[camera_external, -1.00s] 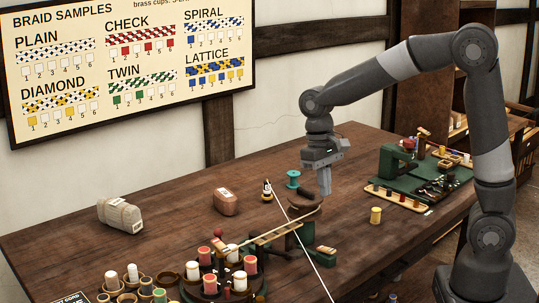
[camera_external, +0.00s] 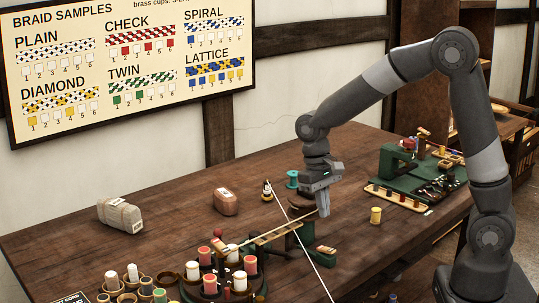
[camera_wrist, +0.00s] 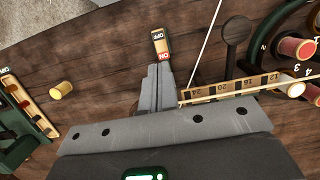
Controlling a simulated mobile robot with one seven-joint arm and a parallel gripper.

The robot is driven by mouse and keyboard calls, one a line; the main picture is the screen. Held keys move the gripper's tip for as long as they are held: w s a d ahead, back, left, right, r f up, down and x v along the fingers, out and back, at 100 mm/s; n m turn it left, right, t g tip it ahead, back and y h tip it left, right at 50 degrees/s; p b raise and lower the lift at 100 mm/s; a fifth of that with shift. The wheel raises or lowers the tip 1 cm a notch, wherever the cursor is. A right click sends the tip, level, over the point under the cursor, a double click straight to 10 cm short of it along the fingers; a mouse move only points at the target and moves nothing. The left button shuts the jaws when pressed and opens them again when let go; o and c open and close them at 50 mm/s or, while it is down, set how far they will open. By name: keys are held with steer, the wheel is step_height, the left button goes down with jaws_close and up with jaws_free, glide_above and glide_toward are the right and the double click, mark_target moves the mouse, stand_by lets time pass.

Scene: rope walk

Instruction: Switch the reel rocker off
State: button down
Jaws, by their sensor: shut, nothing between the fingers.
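The reel rocker (camera_wrist: 160,44) is a small switch with a pale end marked OFF and a red end marked ON, in the upper middle of the wrist view. In the external view the small switch block (camera_external: 325,250) at the end of the green base appears to be it. I cannot tell which side is pressed down. My gripper (camera_wrist: 160,68) is shut and empty, with its fingertips close to the red ON end in the wrist view. It also shows in the external view (camera_external: 324,214), pointing down above the table beside the brown reel. Contact cannot be seen.
A numbered wooden rule (camera_wrist: 235,88) and a taut white cord (camera_wrist: 206,42) lie right of the fingers. A yellow spool (camera_wrist: 61,90) stands left on the table. A round stand with red and white bobbins (camera_external: 210,284) is front left; a green bench fixture (camera_external: 400,165) is right.

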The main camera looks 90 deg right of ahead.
mark_target(329, 250)
steer(key=x, duration=0.9)
steer(key=shift+f, duration=0.1)
